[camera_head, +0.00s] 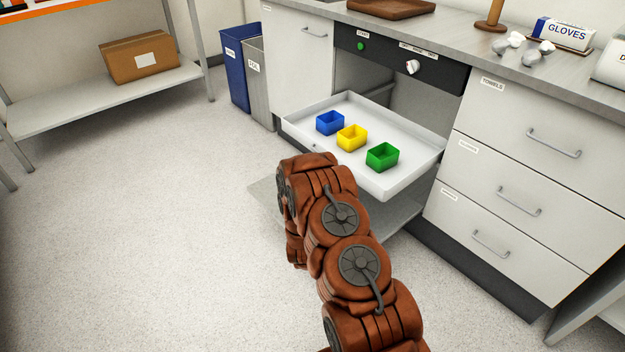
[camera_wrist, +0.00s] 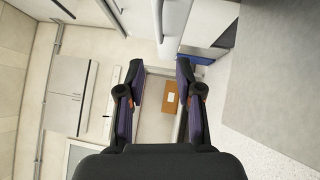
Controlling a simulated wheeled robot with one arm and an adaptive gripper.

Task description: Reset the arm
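My arm (camera_head: 345,240) reaches up from the bottom of the head view, folded in front of the pulled-out white tray. My gripper is hidden behind the arm in the head view. In the wrist view my gripper (camera_wrist: 160,80) is open, its two dark fingers well apart with nothing between them near the tips. Far beyond the fingers, the wrist view shows a cardboard box (camera_wrist: 171,97) and the shelf, turned sideways.
The white tray (camera_head: 405,187) holds a blue bin (camera_head: 330,123), a yellow bin (camera_head: 351,138) and a green bin (camera_head: 382,157). Drawers (camera_head: 505,190) stand right. A shelf with a cardboard box (camera_head: 139,60) is back left. The floor (camera_head: 150,230) at left is clear.

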